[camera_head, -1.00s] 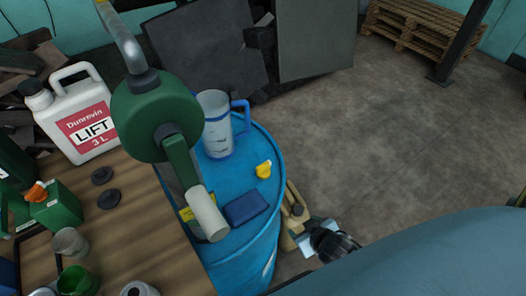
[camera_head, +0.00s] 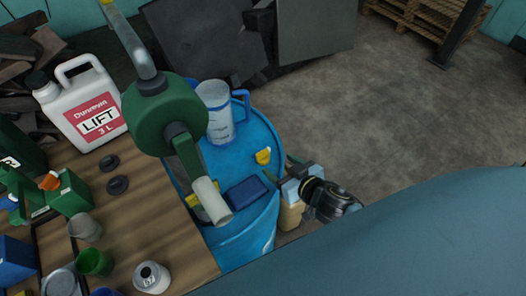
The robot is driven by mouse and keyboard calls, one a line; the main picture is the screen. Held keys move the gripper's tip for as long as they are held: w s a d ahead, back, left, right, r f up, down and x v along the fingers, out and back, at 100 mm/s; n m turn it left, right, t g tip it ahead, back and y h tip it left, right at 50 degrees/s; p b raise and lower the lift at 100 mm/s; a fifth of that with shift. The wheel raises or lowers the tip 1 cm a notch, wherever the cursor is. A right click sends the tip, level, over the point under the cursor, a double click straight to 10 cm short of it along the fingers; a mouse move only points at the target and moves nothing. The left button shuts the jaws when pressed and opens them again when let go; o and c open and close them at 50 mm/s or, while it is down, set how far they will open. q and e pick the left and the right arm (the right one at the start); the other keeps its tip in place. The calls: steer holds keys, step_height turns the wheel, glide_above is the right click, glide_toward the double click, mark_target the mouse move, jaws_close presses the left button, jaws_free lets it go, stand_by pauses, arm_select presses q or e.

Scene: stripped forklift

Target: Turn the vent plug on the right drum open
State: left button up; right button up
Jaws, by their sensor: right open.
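The blue drum (camera_head: 240,245) stands at the right edge of the wooden bench. A small yellow vent plug (camera_head: 263,156) sits on its top, near the right rim. My right gripper (camera_head: 289,174) is just right of the drum, below and right of the plug in the picture. Its jaws are open and empty, and they look apart from the plug. My left gripper is not in view.
A green hand pump (camera_head: 165,115) with a pale crank grip (camera_head: 211,200) covers the drum's left part. A measuring jug (camera_head: 217,112) and a dark blue block (camera_head: 246,192) are on the drum top. Cans and cups crowd the bench (camera_head: 150,215). Floor (camera_head: 400,110) beyond is clear.

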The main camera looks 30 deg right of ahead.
mark_target(264, 154)
steer(key=x, duration=1)
steer(key=shift+s, duration=0.1)
steer(key=shift+c, duration=0.4)
steer(key=c, duration=0.9)
